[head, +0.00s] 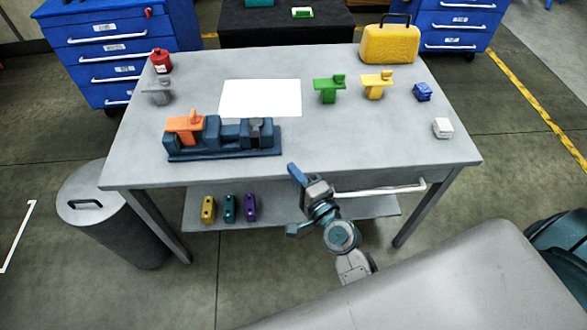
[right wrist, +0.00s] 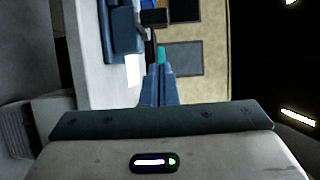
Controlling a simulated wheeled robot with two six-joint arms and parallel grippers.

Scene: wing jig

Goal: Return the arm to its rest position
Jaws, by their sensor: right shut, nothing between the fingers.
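My right gripper (head: 293,168) is at the front edge of the table, left of the drawer handle. Its blue fingers are together and hold nothing. They also show in the right wrist view (right wrist: 160,75), pointing away from the camera. The right arm reaches up from the lower right in the head view. On the table, a dark blue jig (head: 222,139) stands at the front left, apart from the gripper, with an orange piece (head: 184,124) on its left part. My left gripper is out of view.
The grey table (head: 330,146) holds a white sheet (head: 270,97), grey (head: 158,95), green (head: 327,90) and yellow (head: 374,88) pieces, and blue (head: 423,92) and white (head: 443,128) blocks. A drawer handle (head: 380,189) juts out in front. Several small parts stand on the lower shelf (head: 300,207).

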